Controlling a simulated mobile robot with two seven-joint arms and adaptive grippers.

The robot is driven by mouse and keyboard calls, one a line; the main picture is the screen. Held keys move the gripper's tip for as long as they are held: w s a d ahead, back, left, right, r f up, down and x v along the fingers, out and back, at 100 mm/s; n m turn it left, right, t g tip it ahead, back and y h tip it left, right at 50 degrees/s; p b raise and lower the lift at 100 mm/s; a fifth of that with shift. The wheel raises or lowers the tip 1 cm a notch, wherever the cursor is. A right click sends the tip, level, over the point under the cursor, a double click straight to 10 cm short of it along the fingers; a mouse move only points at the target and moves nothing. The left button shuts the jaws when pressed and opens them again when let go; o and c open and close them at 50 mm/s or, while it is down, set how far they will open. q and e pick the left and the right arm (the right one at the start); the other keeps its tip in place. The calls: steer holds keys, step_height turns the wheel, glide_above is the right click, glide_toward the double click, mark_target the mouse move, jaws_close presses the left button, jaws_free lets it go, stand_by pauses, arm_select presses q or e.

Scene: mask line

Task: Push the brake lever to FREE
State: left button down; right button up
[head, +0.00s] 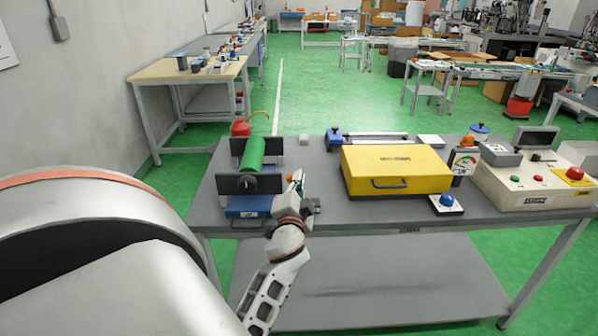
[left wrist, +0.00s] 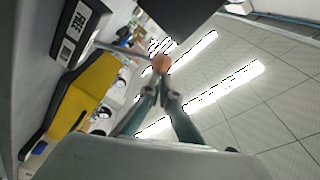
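In the head view the green roll (head: 252,154) lies between two black end plates (head: 245,184) on a blue base (head: 248,206) at the table's left. My left gripper (head: 297,187) is just right of the near plate. In the left wrist view the brake lever shows as a thin grey rod (left wrist: 122,50) with an orange ball knob (left wrist: 160,64). The rod runs from a dark label block (left wrist: 76,34) with white lettering. My left gripper's fingers (left wrist: 163,84) come together with their tips at the knob; whether they touch it is unclear. My right gripper is not in view.
A yellow case (head: 396,169) stands mid-table, right of my left gripper. A blue button box (head: 446,204) is at its front right, and a control box (head: 535,183) with coloured buttons is at the right end.

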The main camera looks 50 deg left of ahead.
arm_select(q)
step_height(320, 180, up, 10)
stand_by(0.5)
stand_by(0.4)
steer(key=d+f+m+h, duration=0.1)
steer(key=d+f+h, duration=0.3)
steer(key=d+f, duration=0.55)
steer(key=d+f+m+h, duration=0.2)
steer(key=d+f+h, duration=0.4)
steer(key=f, duration=0.6)
steer(key=s+d+f+n+g+h, duration=0.1)
steer(key=s+d+f+g+h, duration=0.2)
steer(key=s+d+f, duration=1.6)
steer(key=shift+s+d+f+n+h, duration=0.3)
steer(key=shift+s+f+n+h, duration=0.15)
steer(key=shift+h, duration=0.65)
steer(key=shift+w, duration=0.1)
